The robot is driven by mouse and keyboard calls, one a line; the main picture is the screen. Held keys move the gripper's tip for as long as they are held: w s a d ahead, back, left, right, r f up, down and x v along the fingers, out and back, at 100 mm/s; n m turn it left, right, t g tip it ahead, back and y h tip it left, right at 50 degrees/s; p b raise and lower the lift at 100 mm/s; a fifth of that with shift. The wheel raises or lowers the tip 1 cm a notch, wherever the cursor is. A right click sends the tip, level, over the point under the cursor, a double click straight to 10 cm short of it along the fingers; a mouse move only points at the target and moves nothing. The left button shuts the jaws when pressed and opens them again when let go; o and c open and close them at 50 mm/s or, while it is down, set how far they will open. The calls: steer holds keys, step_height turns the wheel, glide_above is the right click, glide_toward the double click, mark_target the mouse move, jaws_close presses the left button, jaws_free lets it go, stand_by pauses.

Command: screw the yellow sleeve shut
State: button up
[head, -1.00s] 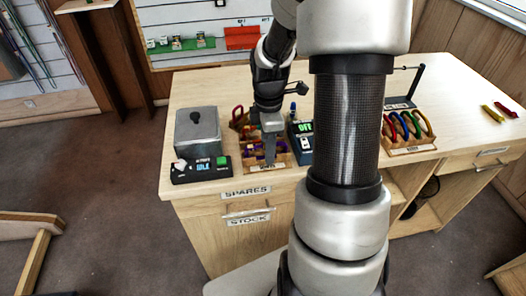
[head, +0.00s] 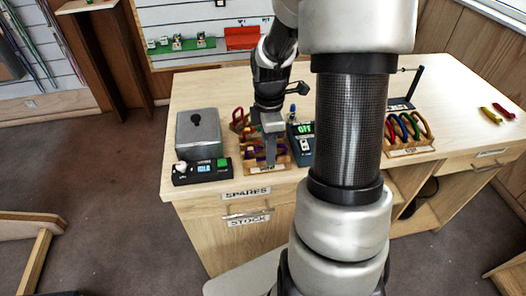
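My gripper (head: 270,160) points down over a small wooden tray (head: 279,168) near the front edge of the counter. Purple pieces (head: 250,154) and small yellowish bits show in the tray around the fingers. The yellow sleeve cannot be made out for certain at this size; the gripper covers part of the tray. The fingers are seen nearly edge-on, so I cannot tell whether they are open, shut or holding anything.
A grey metal box (head: 198,135) and a black device (head: 201,172) with a display stand left of the tray. A dark device (head: 300,146) stands close on its right. A rack of coloured carabiners (head: 408,130) is farther right. Bare counter lies behind.

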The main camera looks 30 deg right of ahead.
steer(key=shift+r+p, duration=0.45)
steer(key=shift+r, duration=0.25)
steer(key=shift+w+d, duration=0.15)
steer(key=shift+w, duration=0.55)
steer(key=shift+f, duration=0.1)
steer(key=shift+d+f+b, duration=0.15)
steer(key=shift+f+b, duration=0.65)
steer(key=shift+f, duration=0.6)
steer(key=shift+s+a, duration=0.25)
steer(key=shift+s, duration=0.5)
steer(key=shift+r, duration=0.2)
